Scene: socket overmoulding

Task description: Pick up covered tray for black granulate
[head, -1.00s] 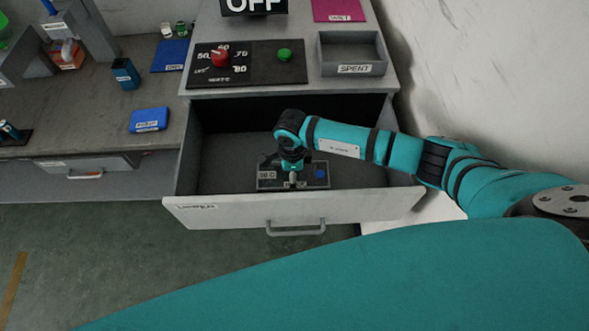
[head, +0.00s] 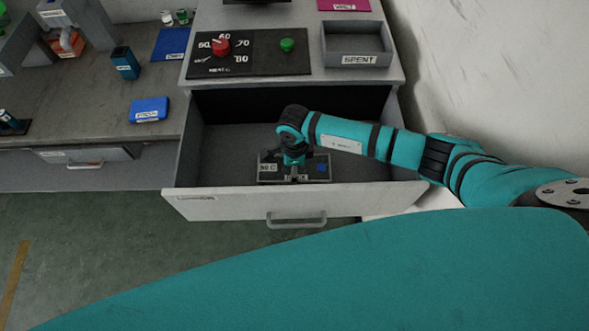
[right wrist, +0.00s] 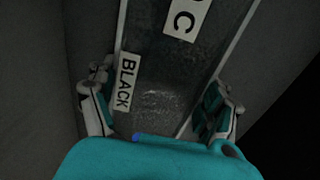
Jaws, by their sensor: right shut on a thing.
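In the right wrist view, the tray (right wrist: 160,75) shows a "BLACK" label and a dark, speckled top. My right gripper (head: 293,176) reaches down over the tray's middle. In the right wrist view its fingers (right wrist: 160,112) stand on both sides of the tray, shut on it. I cannot tell whether the tray is clear of the drawer floor. My left gripper is not in view.
The open drawer (head: 232,207) has walls on all sides and bare floor left of the tray. Above it, the counter carries a heater panel (head: 265,58) and a "SPENT" bin (head: 357,58). A wall stands at right. A workbench (head: 80,100) with blue items stands at left.

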